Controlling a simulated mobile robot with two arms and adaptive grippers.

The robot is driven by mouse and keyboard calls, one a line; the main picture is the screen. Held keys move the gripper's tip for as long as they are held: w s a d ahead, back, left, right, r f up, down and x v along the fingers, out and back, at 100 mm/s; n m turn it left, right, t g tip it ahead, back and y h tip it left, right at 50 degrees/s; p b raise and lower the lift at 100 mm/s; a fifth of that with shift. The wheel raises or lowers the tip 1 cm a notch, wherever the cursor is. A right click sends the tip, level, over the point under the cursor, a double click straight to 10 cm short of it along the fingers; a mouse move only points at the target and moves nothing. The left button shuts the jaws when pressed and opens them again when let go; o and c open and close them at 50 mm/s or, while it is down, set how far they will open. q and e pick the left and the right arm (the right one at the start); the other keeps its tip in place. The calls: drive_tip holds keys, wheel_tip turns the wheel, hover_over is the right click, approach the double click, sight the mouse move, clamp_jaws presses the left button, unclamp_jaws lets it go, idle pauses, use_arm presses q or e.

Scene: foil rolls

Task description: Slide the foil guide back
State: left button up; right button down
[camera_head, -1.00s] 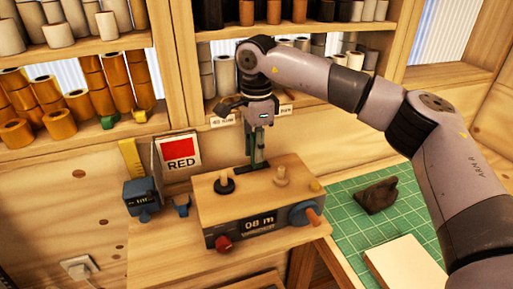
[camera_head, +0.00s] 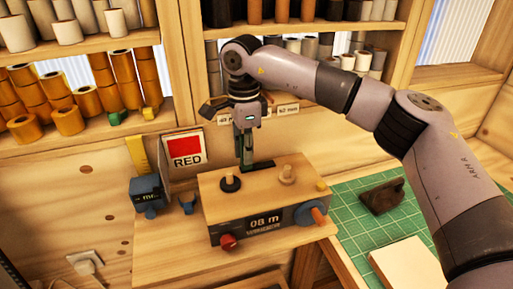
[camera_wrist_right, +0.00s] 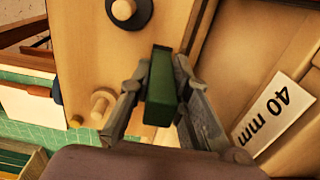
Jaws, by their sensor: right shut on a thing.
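The wooden foil machine (camera_head: 215,205) stands on the bench with a dark slot (camera_head: 264,164) along the back of its top. My right gripper (camera_head: 245,163) reaches down at the left part of this slot. In the right wrist view, its two fingers (camera_wrist_right: 158,100) are shut on the green foil guide (camera_wrist_right: 161,80), one on each side. In the head view the fingers mostly hide the guide. The slot lies bare to the right of the gripper. My left gripper is not in view.
The machine top carries a black-based knob (camera_head: 230,183) and a wooden peg (camera_head: 288,174). A blue crank (camera_head: 312,212) and a red knob (camera_head: 228,241) are on its front. A RED card (camera_head: 187,158) stands behind left. A green mat (camera_head: 350,215) lies right.

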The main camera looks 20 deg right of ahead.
drive_tip(key=shift+a, duration=0.15)
drive_tip(key=c, duration=1.8)
unclamp_jaws()
drive_tip(key=shift+c, duration=0.2)
drive_tip(key=o, duration=0.4)
drive_tip(key=shift+a, duration=0.2)
drive_tip(key=shift+c, duration=0.2)
drive_tip(key=shift+d, duration=0.1)
drive_tip(key=shift+d, duration=0.1)
wheel_tip(320, 180, up, 12)
